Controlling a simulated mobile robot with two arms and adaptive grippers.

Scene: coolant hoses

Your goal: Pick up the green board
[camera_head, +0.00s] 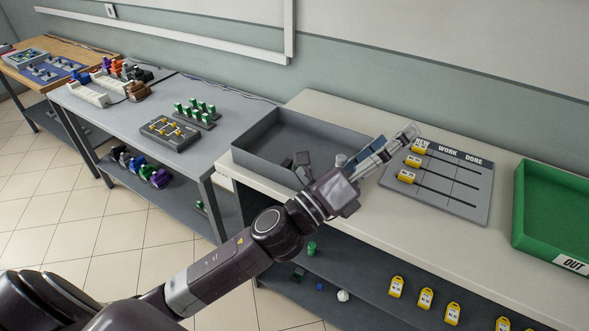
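I cannot make out a plain green board in the head view. My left arm reaches from the lower left across the front of the grey bin (262,133). My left gripper (411,133) is over the right-hand table, beside the upper left corner of the grey REW/WORK/DONE panel (452,190). Its fingers look close together, but whether they are shut or hold something is unclear. A blue piece (367,146) shows beside it. Dark pieces in the bin are partly hidden by my arm. My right gripper is not in view.
A green OUT tray (530,235) stands at the right. Yellow tags (407,177) sit on the panel, and more lie on the lower shelf. The middle table holds a rack of green pieces (195,113) and a dark yellow-marked block (168,133). A wooden table (62,48) is far left.

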